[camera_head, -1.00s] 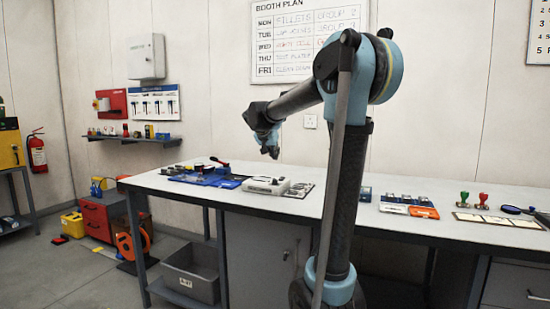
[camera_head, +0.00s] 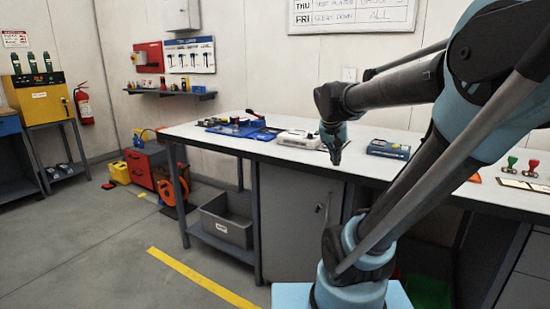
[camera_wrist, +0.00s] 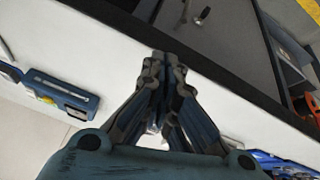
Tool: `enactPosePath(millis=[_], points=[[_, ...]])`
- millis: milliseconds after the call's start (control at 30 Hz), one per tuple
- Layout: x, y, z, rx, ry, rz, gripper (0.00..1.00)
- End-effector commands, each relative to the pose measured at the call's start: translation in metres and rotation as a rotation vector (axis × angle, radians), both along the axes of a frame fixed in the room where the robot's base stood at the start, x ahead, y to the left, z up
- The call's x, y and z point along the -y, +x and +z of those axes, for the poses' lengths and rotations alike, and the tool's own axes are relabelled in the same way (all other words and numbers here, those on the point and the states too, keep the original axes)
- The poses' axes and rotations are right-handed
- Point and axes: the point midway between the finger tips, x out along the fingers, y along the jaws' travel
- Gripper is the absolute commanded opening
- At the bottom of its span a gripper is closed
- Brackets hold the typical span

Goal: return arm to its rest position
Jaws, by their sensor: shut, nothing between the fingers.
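My gripper (camera_head: 335,152) hangs at the end of my folded arm, pointing down above the front part of the white workbench (camera_head: 205,132) in the head view. In the wrist view my gripper (camera_wrist: 165,62) is shut, its fingertips together with nothing between them. Below it lie the bench top (camera_wrist: 100,45) and its dark front edge. My arm spans the right half of the head view and hides part of the bench there.
A blue box-like device (camera_head: 388,149) lies right of my gripper, and a white device (camera_head: 298,139) and a blue tray (camera_head: 240,128) lie left. A grey bin (camera_head: 228,220) sits on the lower shelf.

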Motion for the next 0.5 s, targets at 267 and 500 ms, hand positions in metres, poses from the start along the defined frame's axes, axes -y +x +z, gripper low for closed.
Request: enactPosePath(millis=[267, 500], points=[[-0.003, -0.097, -0.072, -0.126, 0.063, 0.124, 0.00], [-0.015, -0.161, -0.129, -0.203, 0.124, 0.238, 0.00]])
